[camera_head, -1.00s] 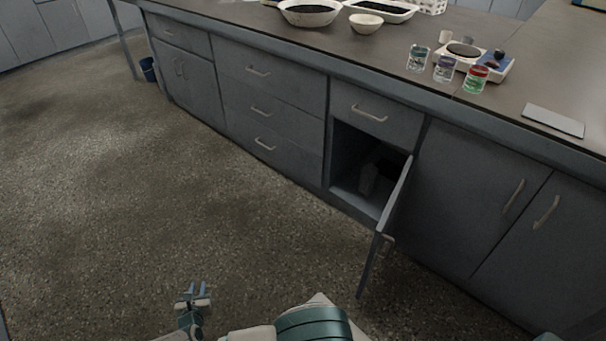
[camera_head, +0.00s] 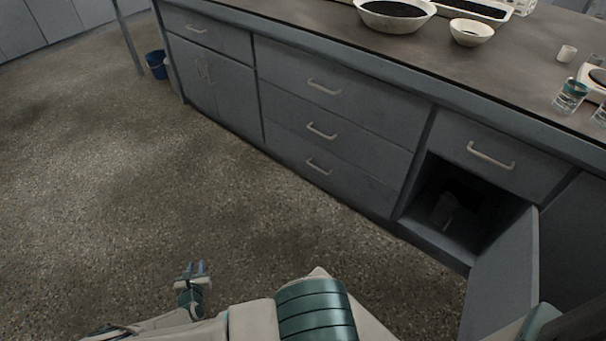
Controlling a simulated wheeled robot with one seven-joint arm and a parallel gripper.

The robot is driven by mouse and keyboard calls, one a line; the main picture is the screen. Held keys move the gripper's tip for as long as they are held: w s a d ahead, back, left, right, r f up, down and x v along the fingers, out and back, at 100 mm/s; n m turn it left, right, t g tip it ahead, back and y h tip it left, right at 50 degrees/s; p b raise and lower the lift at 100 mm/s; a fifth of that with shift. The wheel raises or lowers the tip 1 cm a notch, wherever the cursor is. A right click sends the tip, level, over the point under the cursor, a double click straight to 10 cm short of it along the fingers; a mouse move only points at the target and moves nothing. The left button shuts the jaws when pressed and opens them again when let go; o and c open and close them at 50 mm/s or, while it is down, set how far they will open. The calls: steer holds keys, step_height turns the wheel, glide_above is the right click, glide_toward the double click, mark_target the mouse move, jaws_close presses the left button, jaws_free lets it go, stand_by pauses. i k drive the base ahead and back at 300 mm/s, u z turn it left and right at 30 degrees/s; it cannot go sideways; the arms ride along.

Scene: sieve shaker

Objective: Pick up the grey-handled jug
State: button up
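I cannot make out a grey-handled jug for certain. A pale upright object (camera_head: 445,208) stands in the dark open cupboard (camera_head: 424,236) under the bench; its shape and any handle are too dim to tell. My gripper (camera_head: 196,267) is low over the floor at the bottom left, well away from the cupboard. Its two fingers stand apart with nothing between them.
The open cupboard door (camera_head: 502,278) juts out at the lower right. The bench top holds a large bowl (camera_head: 395,14), a small bowl (camera_head: 472,32), a small cup (camera_head: 567,53) and a jar (camera_head: 570,97). A blue bucket (camera_head: 156,64) stands far left. The floor is clear.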

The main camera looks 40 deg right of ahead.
mark_target(441, 215)
steer(key=i, duration=0.9)
steer(key=z, duration=4.2)
steer(key=i, duration=0.45)
steer(key=u, duration=0.8)
